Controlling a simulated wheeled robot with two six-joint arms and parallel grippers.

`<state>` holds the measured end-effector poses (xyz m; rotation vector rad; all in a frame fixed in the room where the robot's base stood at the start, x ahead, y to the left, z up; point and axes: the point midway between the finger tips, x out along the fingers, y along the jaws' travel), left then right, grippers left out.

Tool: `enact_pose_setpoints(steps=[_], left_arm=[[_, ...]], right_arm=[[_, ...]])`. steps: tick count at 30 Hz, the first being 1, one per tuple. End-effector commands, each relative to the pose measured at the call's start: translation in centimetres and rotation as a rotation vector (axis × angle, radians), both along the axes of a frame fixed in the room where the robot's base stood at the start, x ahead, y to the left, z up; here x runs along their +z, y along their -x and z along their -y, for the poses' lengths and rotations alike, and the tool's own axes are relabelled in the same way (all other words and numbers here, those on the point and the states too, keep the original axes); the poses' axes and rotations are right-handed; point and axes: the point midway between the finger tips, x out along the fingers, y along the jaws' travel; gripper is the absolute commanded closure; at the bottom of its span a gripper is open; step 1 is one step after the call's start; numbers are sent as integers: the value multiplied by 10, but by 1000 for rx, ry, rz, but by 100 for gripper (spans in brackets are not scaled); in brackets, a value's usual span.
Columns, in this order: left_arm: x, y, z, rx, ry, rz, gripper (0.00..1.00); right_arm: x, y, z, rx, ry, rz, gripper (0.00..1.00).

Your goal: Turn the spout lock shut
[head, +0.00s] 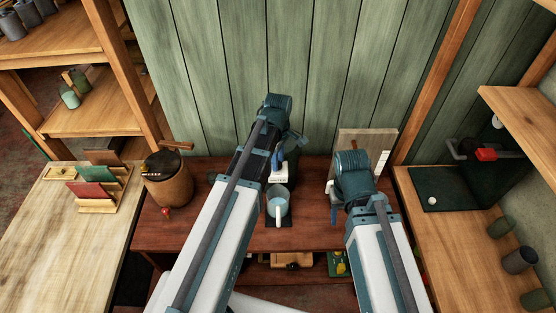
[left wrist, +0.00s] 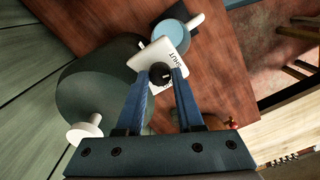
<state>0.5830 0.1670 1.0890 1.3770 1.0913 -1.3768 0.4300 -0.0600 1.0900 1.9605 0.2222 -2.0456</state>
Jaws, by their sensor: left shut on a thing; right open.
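My left gripper (left wrist: 160,76) is shut on a small dark knob (left wrist: 160,70), the spout lock. The knob sits by a white plate (left wrist: 165,52) that reads "SHUT"; the plate also shows in the head view (head: 278,176). In the left wrist view a large dark green rounded vessel (left wrist: 97,88) is beside the plate, with a white round knob (left wrist: 86,130) on it. My left arm mostly hides the vessel in the head view. A light blue mug (head: 278,204) stands just in front of the plate. My right gripper (head: 334,190) is open, right of the mug; its fingertips are hard to make out.
A wooden canister (head: 168,186) stands on the red-brown table (head: 190,237) at left. A pale board (head: 368,144) stands behind my right gripper. Side counters lie left (head: 50,245) and right (head: 460,255). Bare tabletop shows left of my left arm.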

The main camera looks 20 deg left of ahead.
Motion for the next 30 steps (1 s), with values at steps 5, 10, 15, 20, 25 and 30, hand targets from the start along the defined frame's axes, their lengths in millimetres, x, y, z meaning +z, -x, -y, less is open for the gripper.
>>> enact_pose_setpoints(steps=[5,10,15,20,25,30], left_arm=[[0,0,0,-1,0,0,39],[0,-1,0,-1,0,2,34],[0,-2,0,-1,0,3,34],[0,-2,0,-7,0,4,34],[0,-2,0,-93,0,5,34],[0,-2,0,-285,0,4,34]], right_arm=[[0,0,0,0,0,0,50],[0,0,0,0,0,0,50],[0,0,0,0,0,0,50],[0,0,0,0,0,0,50],[0,0,0,0,0,0,50],[0,0,0,0,0,0,50]])
